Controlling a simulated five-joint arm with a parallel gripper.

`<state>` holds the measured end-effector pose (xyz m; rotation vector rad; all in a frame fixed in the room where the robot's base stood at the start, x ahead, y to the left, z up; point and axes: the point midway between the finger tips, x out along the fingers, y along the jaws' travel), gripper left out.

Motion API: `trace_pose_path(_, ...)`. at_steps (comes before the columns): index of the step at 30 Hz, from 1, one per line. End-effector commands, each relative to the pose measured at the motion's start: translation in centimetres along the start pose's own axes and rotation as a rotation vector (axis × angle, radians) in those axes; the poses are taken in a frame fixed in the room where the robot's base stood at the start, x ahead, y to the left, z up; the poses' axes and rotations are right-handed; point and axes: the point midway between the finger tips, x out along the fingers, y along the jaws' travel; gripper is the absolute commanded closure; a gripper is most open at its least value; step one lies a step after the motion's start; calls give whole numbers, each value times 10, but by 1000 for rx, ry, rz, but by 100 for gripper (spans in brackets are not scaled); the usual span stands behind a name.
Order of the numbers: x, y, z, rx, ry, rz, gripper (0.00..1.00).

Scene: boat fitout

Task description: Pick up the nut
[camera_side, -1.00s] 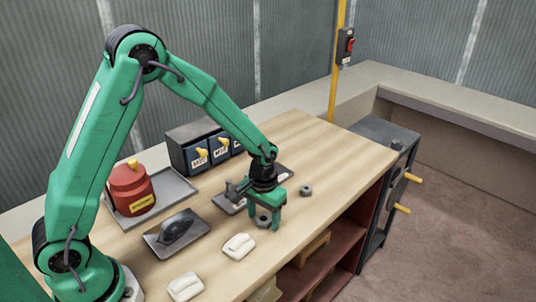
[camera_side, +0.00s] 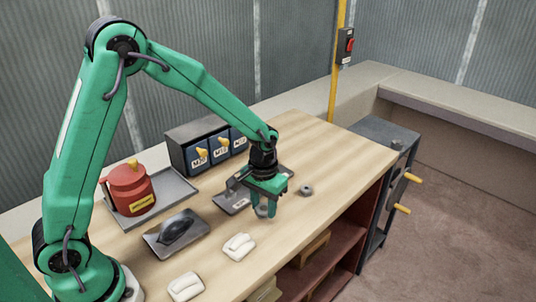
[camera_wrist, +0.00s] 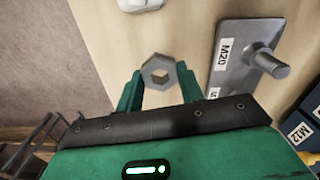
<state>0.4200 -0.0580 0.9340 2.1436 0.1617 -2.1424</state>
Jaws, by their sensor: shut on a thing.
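A grey hex nut (camera_wrist: 158,72) sits between the two green fingers of my gripper (camera_wrist: 157,85) in the wrist view. The fingers are shut on its sides. In the side view my gripper (camera_side: 263,210) is above the wooden bench, and the held nut (camera_side: 262,211) partly shows between the fingers. A second grey nut (camera_side: 306,190) lies on the bench to the right of my gripper. A grey plate (camera_side: 231,203) lies behind my gripper; in the wrist view the plate (camera_wrist: 227,77) has an M20 label and an upright stud (camera_wrist: 268,63).
A drawer box (camera_side: 187,143) with yellow handles and a tray (camera_side: 179,184) with a red can (camera_side: 131,189) stand at the back. A dark tray (camera_side: 158,243) and two white pieces, one nearer my gripper (camera_side: 239,247), lie at the front. The bench's right end is clear.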

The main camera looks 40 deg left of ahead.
Motion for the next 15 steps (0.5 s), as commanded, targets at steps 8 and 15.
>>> trace_pose_path(8,-31,33,35,6,3,1,85)
trace_pose_path(15,-54,60,64,5,2,1,85)
